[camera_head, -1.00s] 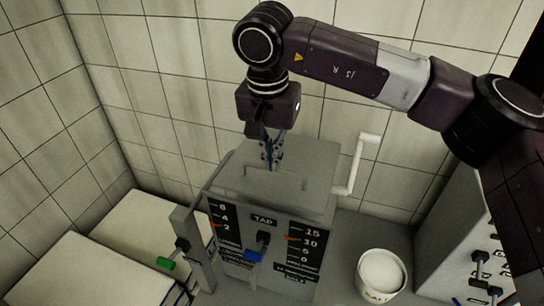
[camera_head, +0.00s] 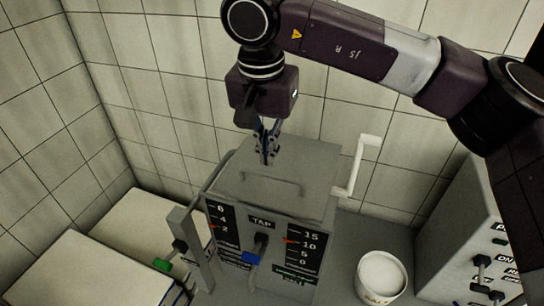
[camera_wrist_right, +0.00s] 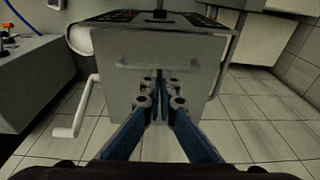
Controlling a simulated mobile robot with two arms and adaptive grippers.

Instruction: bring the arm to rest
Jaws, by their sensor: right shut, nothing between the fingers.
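My right arm comes in from the right in the head view. Its gripper (camera_head: 266,157) points down above the grey box-shaped machine (camera_head: 300,160), near the handle on its top lid. In the right wrist view the blue-sided fingers (camera_wrist_right: 160,98) are together with nothing between them. The machine's lid (camera_wrist_right: 190,70) and its lid handle (camera_wrist_right: 158,66) show ahead of the fingers, apart from them as far as I can tell. My left gripper is not in view.
A white crank handle (camera_head: 360,165) sticks out at the machine's right side. A white tub (camera_head: 381,277) stands to the right on the grey counter. A control box (camera_head: 465,235) stands further right. Pale slabs (camera_head: 135,230) lie at left. Tiled walls close off the back.

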